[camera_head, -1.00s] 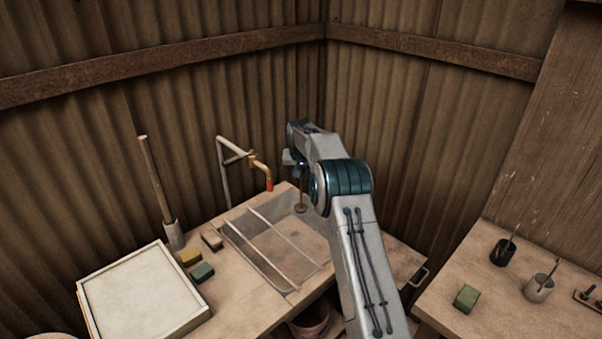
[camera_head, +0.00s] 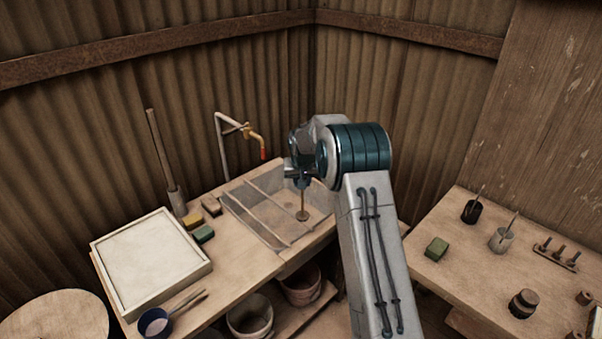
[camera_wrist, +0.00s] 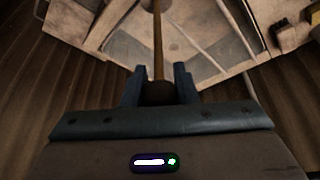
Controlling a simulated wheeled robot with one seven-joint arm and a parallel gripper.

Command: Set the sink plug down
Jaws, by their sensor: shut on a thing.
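The sink plug is a thin upright rod with a round brownish disc at its foot (camera_head: 303,214). My gripper (camera_head: 302,178) is shut on the upper end of the rod, partly hidden by my wrist in the head view. In the wrist view the rod (camera_wrist: 158,45) runs away from between my fingers (camera_wrist: 158,82), with a dark rounded knob at the grip. The disc is inside the outline of the grey sink (camera_head: 262,232), toward its right part. I cannot tell whether it touches the sink bottom.
Rails (camera_head: 265,206) cross the sink's left part. A pipe with a red-tipped tap (camera_head: 256,138) stands behind it. Sponges (camera_head: 202,233) and a white tray (camera_head: 150,262) are on the left. Buckets (camera_head: 301,285) sit below. A side table (camera_head: 470,280) is on the right.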

